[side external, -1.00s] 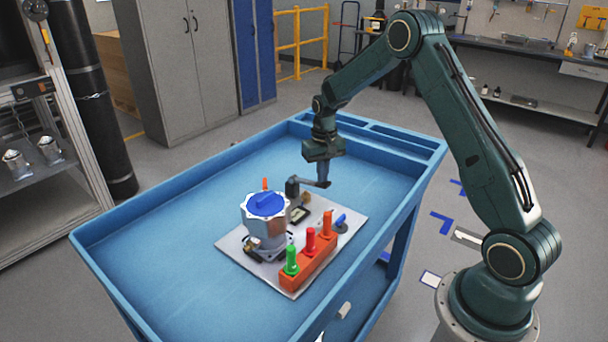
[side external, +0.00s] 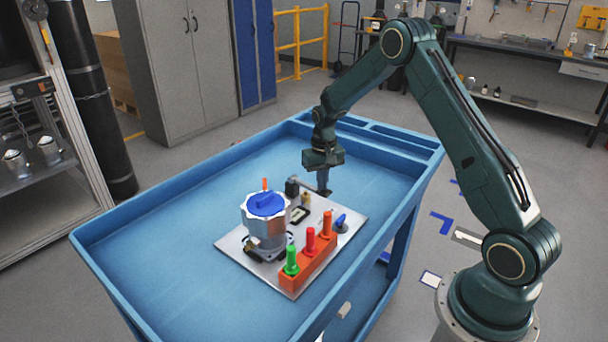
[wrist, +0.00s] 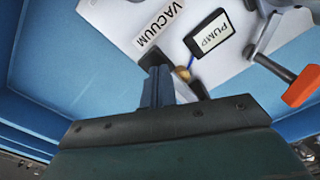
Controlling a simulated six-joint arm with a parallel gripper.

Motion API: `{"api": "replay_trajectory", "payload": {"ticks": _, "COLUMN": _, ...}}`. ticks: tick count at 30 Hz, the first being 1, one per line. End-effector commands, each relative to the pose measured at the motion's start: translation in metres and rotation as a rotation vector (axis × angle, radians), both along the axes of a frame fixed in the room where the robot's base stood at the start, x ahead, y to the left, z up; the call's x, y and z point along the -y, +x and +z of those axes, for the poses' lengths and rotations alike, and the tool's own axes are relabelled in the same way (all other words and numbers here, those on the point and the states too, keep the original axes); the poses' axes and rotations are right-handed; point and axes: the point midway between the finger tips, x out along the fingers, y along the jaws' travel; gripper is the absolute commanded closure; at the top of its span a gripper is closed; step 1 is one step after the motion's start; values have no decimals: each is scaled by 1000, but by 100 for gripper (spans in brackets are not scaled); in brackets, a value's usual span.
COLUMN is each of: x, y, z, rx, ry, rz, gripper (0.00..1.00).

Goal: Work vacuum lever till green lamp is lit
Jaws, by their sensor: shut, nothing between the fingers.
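My gripper (side external: 323,190) is shut and empty, pointing down at the back corner of the pale plate (side external: 233,247). It also shows in the wrist view (wrist: 158,72), close to dark parts beside the VACUUM label (wrist: 160,23). The vacuum lever (side external: 307,183) is a dark bar running from a black block (side external: 292,187) towards my fingertips. Its end is partly hidden, and I cannot tell whether they touch. A green upright piece (side external: 291,260) stands in an orange block (side external: 308,268); I cannot tell whether it is a lamp or is lit.
A metal housing with a blue cap (side external: 266,204) stands on the plate. Red (side external: 310,240) and orange (side external: 327,223) uprights share the orange block. The blue cart (side external: 160,248) has free floor at left.

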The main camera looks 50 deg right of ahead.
Motion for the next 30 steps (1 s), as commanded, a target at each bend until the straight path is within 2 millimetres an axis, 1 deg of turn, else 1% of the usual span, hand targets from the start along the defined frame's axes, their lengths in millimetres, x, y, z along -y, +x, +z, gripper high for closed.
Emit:
{"api": "replay_trajectory", "payload": {"ticks": 13, "x": 0, "y": 0, "z": -13, "rx": -1, "ry": 0, "rz": 0, "gripper": 100}}
{"api": "replay_trajectory", "payload": {"ticks": 20, "x": 0, "y": 0, "z": -9, "rx": 0, "ry": 0, "rz": 0, "gripper": 100}}
{"api": "replay_trajectory", "payload": {"ticks": 30, "x": 0, "y": 0, "z": 7, "rx": 0, "ry": 0, "rz": 0, "gripper": 100}}
